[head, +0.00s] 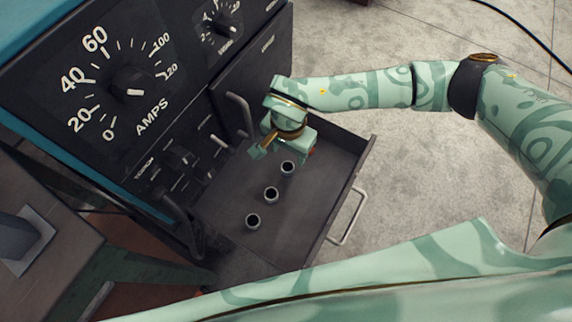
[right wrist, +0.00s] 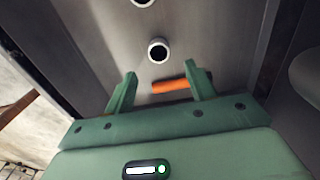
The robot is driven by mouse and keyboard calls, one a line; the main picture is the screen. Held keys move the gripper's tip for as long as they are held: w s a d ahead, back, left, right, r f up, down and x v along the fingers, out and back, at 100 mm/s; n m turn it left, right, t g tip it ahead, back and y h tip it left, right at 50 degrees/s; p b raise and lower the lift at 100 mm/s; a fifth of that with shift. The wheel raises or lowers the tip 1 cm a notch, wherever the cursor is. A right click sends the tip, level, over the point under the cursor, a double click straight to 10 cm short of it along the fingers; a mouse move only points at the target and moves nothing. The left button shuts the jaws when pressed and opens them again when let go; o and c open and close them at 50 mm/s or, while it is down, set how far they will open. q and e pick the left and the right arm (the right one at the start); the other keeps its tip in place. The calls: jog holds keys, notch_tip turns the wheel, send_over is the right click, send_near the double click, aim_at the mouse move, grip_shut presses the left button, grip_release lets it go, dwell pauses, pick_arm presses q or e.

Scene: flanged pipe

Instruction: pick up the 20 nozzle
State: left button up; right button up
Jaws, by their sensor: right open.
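Several small dark-mouthed nozzles stand in an open drawer in the head view: one nearest my right gripper (head: 288,167), a middle nozzle (head: 271,194) and a nearer nozzle (head: 253,221). I cannot read any numbers on them. My right gripper (head: 283,152) hangs over the drawer's far part, open and empty. In the right wrist view, its two green fingers (right wrist: 160,74) are spread, with a nozzle (right wrist: 158,50) standing just beyond the tips. Another nozzle (right wrist: 143,2) is cut off at the top edge. An orange bar (right wrist: 170,85) shows between the fingers, below them. My left gripper is out of view.
The grey drawer (head: 320,205) has raised walls and a metal handle (head: 348,216). A dark machine panel (head: 100,85) with an AMPS dial, knobs and bar handles (head: 239,115) rises beside it on the left. Bare drawer floor lies right of the nozzles.

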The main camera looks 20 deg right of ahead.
aim_at(288, 166)
notch_tip(288, 166, down, 2)
jog(key=shift+f, duration=0.15)
jog(key=shift+f+b, duration=0.5)
jog(key=shift+f, duration=0.05)
jog(key=f+b, duration=0.2)
jog(key=f, duration=0.2)
jog(key=shift+s+f+b, duration=0.1)
jog(key=shift+s+b, duration=0.1)
jog(key=shift+b, duration=0.1)
jog(key=shift+w+f, duration=0.1)
jog(key=shift+f, duration=0.35)
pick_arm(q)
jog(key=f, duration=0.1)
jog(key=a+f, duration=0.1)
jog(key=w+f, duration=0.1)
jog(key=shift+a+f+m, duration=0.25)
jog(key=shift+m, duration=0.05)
pick_arm(e)
jog(key=shift+r, duration=0.1)
jog(key=c, duration=1.1)
